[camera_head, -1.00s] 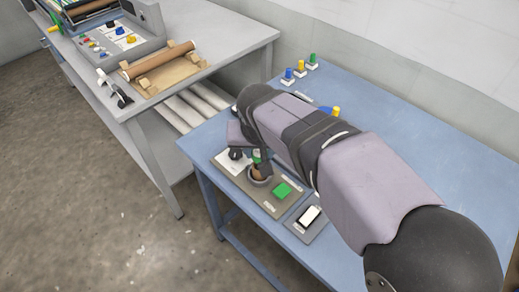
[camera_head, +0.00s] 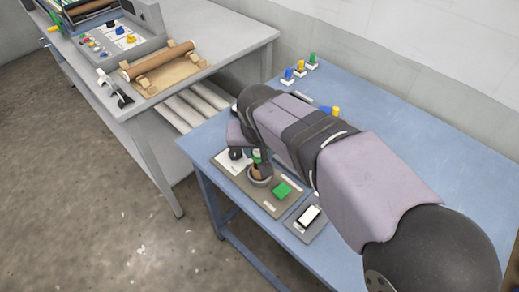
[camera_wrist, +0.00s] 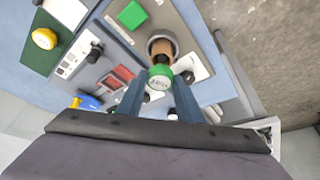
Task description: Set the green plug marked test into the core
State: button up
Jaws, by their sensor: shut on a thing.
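My gripper (camera_wrist: 158,86) is shut on the green plug (camera_wrist: 160,72), whose pale top face carries a mark too small to read surely. The plug also shows as a small green patch under my wrist in the head view (camera_head: 257,155). The brown core (camera_wrist: 162,46) stands in a grey round holder (camera_wrist: 150,42) just beyond the plug in the wrist view. In the head view the core (camera_head: 257,173) shows below the plug, its holder around it. The plug looks apart from the core and above it; the exact gap and alignment are hard to tell.
A green block (camera_head: 282,190) lies on the board beside the holder. A device with a white top (camera_head: 309,215) sits to its right. Blue (camera_head: 289,74), yellow (camera_head: 301,66) and green (camera_head: 312,59) plugs stand at the back. A grey bench (camera_head: 225,40) with a brown roll stands left.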

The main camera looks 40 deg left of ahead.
jog(key=shift+f, duration=0.15)
jog(key=shift+f+b, duration=0.5)
jog(key=shift+f, duration=0.05)
jog(key=shift+f, duration=0.65)
dwell(1.4)
jog(key=o, duration=1.6)
jog(key=shift+o, duration=0.2)
jog(key=shift+r+p, duration=2.7)
jog(key=shift+r, duration=0.8)
